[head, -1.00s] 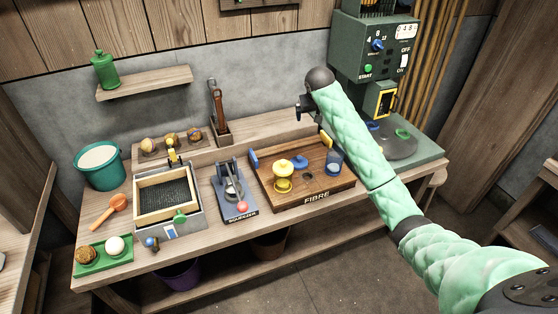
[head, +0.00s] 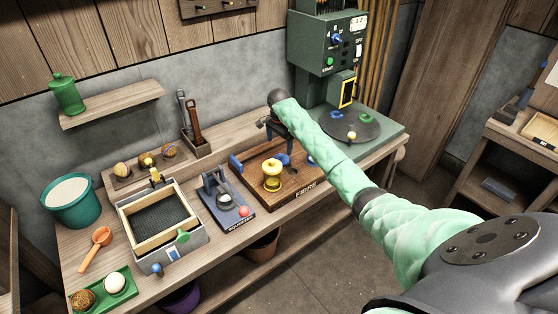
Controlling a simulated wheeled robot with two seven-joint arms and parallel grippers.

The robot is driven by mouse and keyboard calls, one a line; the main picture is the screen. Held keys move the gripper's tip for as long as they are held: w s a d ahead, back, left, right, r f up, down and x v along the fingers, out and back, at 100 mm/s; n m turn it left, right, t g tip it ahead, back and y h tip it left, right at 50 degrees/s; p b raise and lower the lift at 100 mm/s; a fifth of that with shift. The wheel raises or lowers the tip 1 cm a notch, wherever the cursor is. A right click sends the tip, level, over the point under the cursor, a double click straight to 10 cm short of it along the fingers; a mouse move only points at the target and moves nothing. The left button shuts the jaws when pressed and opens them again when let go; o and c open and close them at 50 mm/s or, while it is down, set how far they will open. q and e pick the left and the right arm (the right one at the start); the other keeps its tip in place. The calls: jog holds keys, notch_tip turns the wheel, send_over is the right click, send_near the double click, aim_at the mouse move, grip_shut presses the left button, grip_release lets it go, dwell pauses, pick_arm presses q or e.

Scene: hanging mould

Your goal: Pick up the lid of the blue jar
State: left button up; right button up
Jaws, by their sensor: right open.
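The wooden board marked FIBRE (head: 296,190) lies on the bench. A small blue lid (head: 283,158) sits on it, behind and right of a yellow jar (head: 272,178) with a yellow top. A bit of blue, likely the blue jar (head: 310,161), shows at the left edge of my right arm; the arm hides the rest. My right gripper (head: 270,128) is dark and open, and appears above the back of the board, up and left of the blue lid in the picture. Its fingertips are small and partly hard to make out. My left gripper is not in view.
A squeezer (head: 228,200) and a framed mould tray (head: 160,220) stand left of the board. A green machine (head: 325,50) with a round plate (head: 352,124) stands at the right. A tool holder (head: 196,145) is behind. The floor in front is clear.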

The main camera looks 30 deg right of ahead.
aim_at(281, 154)
jog(key=shift+a+m, duration=0.1)
jog(key=shift+m, duration=0.4)
notch_tip(281, 154, down, 2)
jog(key=shift+f+p, duration=0.1)
jog(key=shift+p, duration=0.3)
jog(key=shift+d+f, duration=0.25)
jog(key=shift+f, duration=0.2)
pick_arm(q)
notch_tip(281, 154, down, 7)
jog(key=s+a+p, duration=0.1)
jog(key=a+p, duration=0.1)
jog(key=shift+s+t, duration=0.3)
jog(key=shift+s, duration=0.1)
pick_arm(e)
jog(key=shift+d+f, duration=0.2)
jog(key=shift+f, duration=1)
jog(key=shift+d+f, duration=0.2)
jog(key=shift+f, duration=0.95)
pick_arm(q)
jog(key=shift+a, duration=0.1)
pick_arm(e)
jog(key=c, duration=1.1)
